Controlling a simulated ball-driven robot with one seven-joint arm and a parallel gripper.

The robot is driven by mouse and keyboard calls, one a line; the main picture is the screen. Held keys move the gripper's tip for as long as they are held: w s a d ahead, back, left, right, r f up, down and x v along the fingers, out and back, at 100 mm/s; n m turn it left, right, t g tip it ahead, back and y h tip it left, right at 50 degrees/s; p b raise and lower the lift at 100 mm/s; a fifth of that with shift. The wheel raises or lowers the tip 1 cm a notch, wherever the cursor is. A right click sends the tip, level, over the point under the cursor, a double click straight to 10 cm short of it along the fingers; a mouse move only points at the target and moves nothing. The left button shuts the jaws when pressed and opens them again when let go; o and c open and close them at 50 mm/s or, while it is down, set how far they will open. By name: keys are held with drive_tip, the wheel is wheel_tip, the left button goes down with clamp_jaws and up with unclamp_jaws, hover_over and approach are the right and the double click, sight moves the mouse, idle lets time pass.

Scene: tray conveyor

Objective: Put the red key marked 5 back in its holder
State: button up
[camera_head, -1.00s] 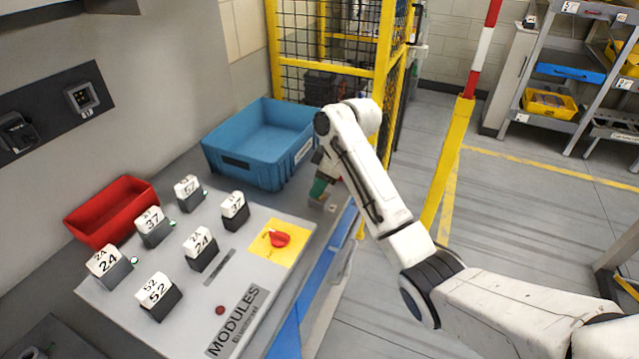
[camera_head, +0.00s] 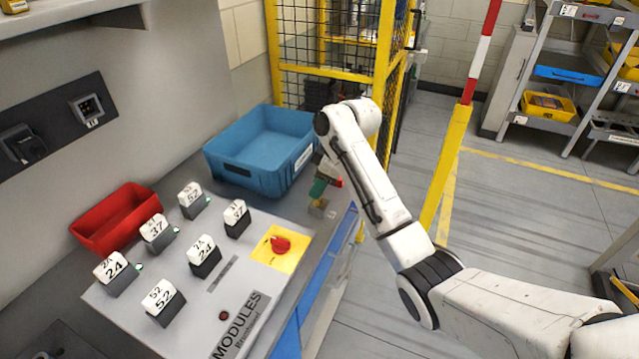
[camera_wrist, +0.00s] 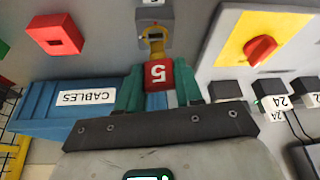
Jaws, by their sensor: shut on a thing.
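The red key marked 5 (camera_wrist: 158,74) is between the green fingers of my gripper (camera_wrist: 157,88) in the wrist view. My gripper is shut on it. A brass-yellow part (camera_wrist: 154,42) runs from the key toward a grey block (camera_wrist: 153,14) with a dark slot. I cannot tell whether the brass part is inside the block or only in front of it. A separate red block with a dark slot (camera_wrist: 57,35) sits to the left. In the head view my gripper (camera_head: 318,188) is low, beside the blue bin's near right corner, partly hidden by my arm.
The blue bin (camera_head: 212,164) labelled CABLES stands behind the modules panel (camera_head: 222,290). The panel has several numbered modules and a red knob on a yellow plate (camera_head: 290,259). A red tray (camera_head: 90,226) lies at left. A yellow mesh fence (camera_head: 330,73) stands behind.

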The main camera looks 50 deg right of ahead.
drive_tip(key=shift+r, duration=0.15)
wheel_tip(320, 180, up, 4)
drive_tip(key=p, duration=0.4)
idle(0.4)
drive_tip(key=shift+d, duration=0.1)
